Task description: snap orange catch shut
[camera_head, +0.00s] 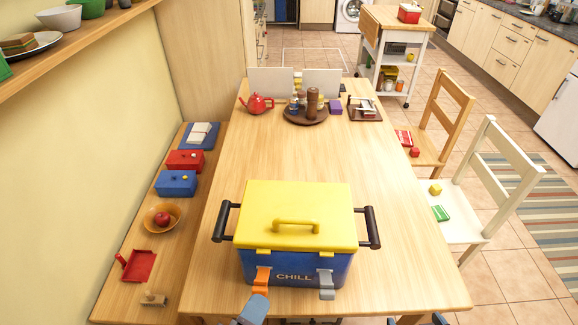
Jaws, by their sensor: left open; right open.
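A cooler box with a yellow lid (265,205) and a blue body marked CHILL (294,277) stands at the near end of the table. Its lid lies down on the body. The orange catch (262,279) is on the front, left of the lettering, its lower end angled slightly left. I cannot tell whether it is latched. A grey catch (326,284) hangs at the front right. My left gripper (252,309) is just below the orange catch; any contact is unclear. My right gripper (416,320) is open and empty at the bottom edge, mostly cut off.
Dark handles (222,222) stick out from the cooler's sides. A red teapot (257,103) and a round brown tray (292,117) stand at the table's far end. A bench on the left holds boxes, a bowl (174,211) and a brush (153,299). The middle of the table is clear.

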